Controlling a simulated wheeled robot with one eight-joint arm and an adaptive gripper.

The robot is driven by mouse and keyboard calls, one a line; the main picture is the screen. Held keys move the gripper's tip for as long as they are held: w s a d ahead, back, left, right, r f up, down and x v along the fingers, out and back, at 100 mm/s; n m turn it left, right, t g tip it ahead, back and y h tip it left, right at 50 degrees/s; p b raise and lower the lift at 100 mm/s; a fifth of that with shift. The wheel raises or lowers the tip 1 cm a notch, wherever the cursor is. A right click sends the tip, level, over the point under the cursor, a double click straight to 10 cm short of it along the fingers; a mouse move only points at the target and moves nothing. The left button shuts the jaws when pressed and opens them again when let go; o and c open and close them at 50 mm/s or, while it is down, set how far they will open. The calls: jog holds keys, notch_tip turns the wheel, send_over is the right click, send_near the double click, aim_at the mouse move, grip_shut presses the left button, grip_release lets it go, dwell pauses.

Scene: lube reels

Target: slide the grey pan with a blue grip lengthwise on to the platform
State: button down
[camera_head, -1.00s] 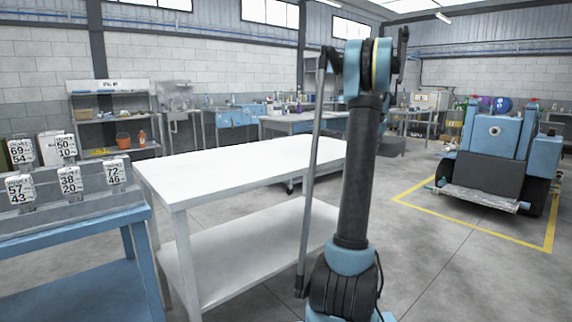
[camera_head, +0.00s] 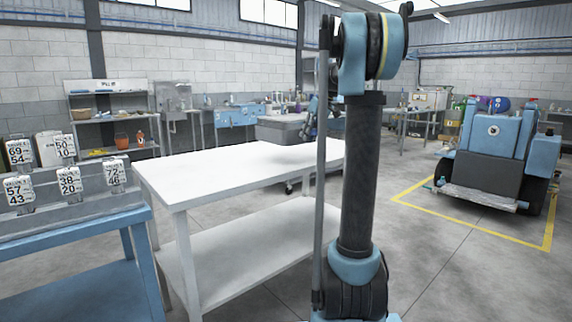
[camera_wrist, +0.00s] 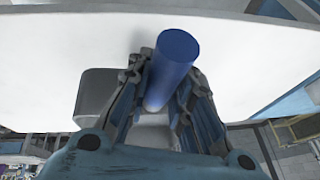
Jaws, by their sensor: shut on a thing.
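The grey pan (camera_head: 282,131) shows in the head view at the far right part of the white table top, overlapping its back edge. I cannot tell whether it touches the table. My gripper (camera_head: 311,118) is at the pan's right side, partly hidden by my arm. In the wrist view my gripper (camera_wrist: 167,76) is shut on the blue grip (camera_wrist: 172,62), which stands out between the two fingers. Part of the grey pan (camera_wrist: 95,95) shows left of the fingers. The white table top (camera_head: 215,168), seemingly the platform, is flat and bare in front of the pan.
A blue bench (camera_head: 70,232) with number cards stands at the left, close to the white table. A lower white shelf (camera_head: 240,242) is under the table top. A blue machine (camera_head: 492,145) stands at the right inside yellow floor lines. The floor between is clear.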

jog(key=shift+f, duration=0.1)
notch_tip(320, 180, down, 10)
jog(key=shift+r, duration=0.25)
jog(key=c, duration=1.4)
grip_release()
jog(key=shift+c, duration=0.2)
jog(key=v, duration=1.7)
jog(key=shift+s+d, duration=0.2)
jog(key=shift+s, duration=0.05)
